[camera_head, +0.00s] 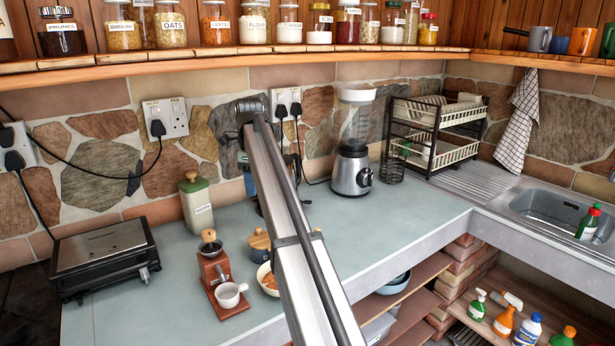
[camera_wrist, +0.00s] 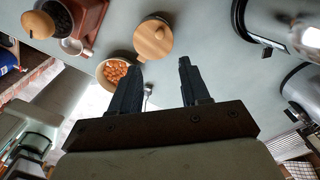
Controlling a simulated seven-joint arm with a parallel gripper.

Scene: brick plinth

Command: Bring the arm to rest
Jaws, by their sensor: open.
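My gripper (camera_wrist: 160,66) shows in the wrist view with its two dark fingers apart and nothing between them. It points down over the worktop. A bowl of orange-brown pieces (camera_wrist: 115,71) lies behind the left finger, partly covered by it. A round wooden lid (camera_wrist: 153,38) lies past the fingertips. In the head view my arm rises from the bottom edge to a joint near the wall; the gripper itself is hidden there.
A grinder (camera_head: 215,270), a green-lidded canister (camera_head: 196,205) and a grill (camera_head: 103,258) stand left. A blender (camera_head: 352,170) and dish rack (camera_head: 437,130) stand right. A jar shelf (camera_head: 330,54) runs above.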

